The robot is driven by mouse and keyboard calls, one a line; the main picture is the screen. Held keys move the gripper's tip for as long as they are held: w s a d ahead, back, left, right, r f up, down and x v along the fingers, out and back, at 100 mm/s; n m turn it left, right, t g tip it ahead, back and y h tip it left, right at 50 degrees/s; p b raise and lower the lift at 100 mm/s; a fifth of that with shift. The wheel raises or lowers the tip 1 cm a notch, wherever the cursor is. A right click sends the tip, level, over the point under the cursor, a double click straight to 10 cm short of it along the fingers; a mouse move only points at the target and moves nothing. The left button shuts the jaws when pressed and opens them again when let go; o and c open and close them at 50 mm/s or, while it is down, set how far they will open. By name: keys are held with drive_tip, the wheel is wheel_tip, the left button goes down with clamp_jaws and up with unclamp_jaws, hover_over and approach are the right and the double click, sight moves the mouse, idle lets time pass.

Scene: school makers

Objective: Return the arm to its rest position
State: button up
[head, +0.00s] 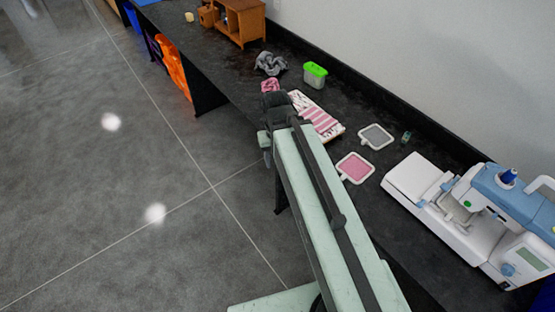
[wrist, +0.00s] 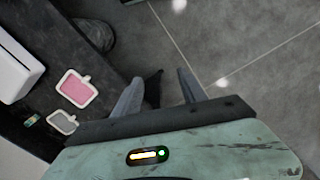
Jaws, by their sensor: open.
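My arm (head: 325,215) reaches up from the bottom of the head view along the front edge of the dark counter. Its dark wrist end (head: 280,108) is beside the striped cloth; the fingers are hard to make out there. In the wrist view my gripper (wrist: 158,76) is open, with its two grey fingers spread apart. The grey floor and a dark shape show beyond the fingers. I see nothing held between them.
The counter (head: 355,110) holds a striped cloth (head: 318,118), a pink-centred frame (head: 355,168), a grey-centred frame (head: 376,137), a green-lidded container (head: 314,75), grey crumpled cloth (head: 270,64) and a sewing machine (head: 470,215). The floor (head: 100,200) at left is clear.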

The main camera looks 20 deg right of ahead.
wheel_tip(320, 180, down, 8)
drive_tip(key=b, duration=0.8)
drive_tip(key=shift+a, duration=0.4)
drive_tip(key=shift+s+f, duration=0.1)
drive_tip(key=shift+c, duration=1.4)
drive_tip(key=shift+d, duration=0.1)
